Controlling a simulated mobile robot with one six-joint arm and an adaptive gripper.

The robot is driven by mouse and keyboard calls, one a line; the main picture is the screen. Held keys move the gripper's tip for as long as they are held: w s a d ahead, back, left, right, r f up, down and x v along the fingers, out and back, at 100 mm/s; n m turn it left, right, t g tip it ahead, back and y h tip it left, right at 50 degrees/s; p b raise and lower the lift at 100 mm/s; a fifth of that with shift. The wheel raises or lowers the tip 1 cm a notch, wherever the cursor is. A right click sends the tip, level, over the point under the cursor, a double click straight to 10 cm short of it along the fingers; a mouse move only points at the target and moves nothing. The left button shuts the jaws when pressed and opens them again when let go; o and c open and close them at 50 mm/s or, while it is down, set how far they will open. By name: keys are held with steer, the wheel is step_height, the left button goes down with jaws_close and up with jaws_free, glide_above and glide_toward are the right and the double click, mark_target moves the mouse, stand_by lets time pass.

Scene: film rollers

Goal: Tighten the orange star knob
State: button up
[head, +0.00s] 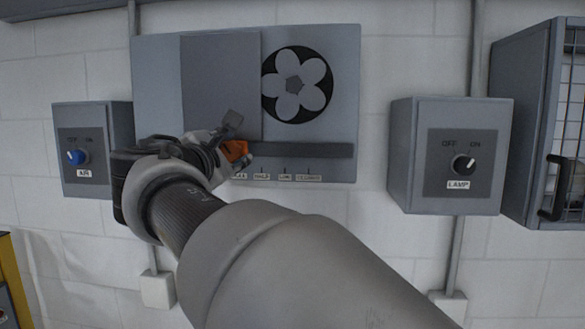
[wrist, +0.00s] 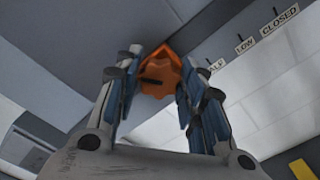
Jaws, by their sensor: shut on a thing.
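The orange star knob (head: 235,151) sits at the lower part of a grey wall panel (head: 348,80), on the sliding plate's side of a dark horizontal slot. In the wrist view the knob (wrist: 160,72) is between my gripper's two fingers. My gripper (wrist: 163,88) is shut on the knob, with a finger on each side of it. In the head view my gripper (head: 232,143) reaches the knob from the left, and my arm hides part of the panel's lower left. A grey plate (head: 221,85) covers part of the panel beside a round opening (head: 297,85) with a flower-shaped vane.
Labels under the slot (head: 310,150) include LOW and CLOSED (wrist: 280,21). An AIR switch box (head: 80,150) is at left, a LAMP switch box (head: 458,155) at right. A cabinet with a mesh door (head: 535,130) stands at far right.

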steer(key=m+b, duration=0.4)
steer(key=m, duration=0.1)
steer(key=shift+f+m, duration=0.15)
steer(key=shift+m, duration=0.25)
stand_by(0.4)
steer(key=o, duration=1.1)
steer(key=shift+s, duration=0.15)
steer(key=s, duration=0.7)
steer(key=shift+s+a, duration=0.1)
steer(key=shift+s, duration=0.05)
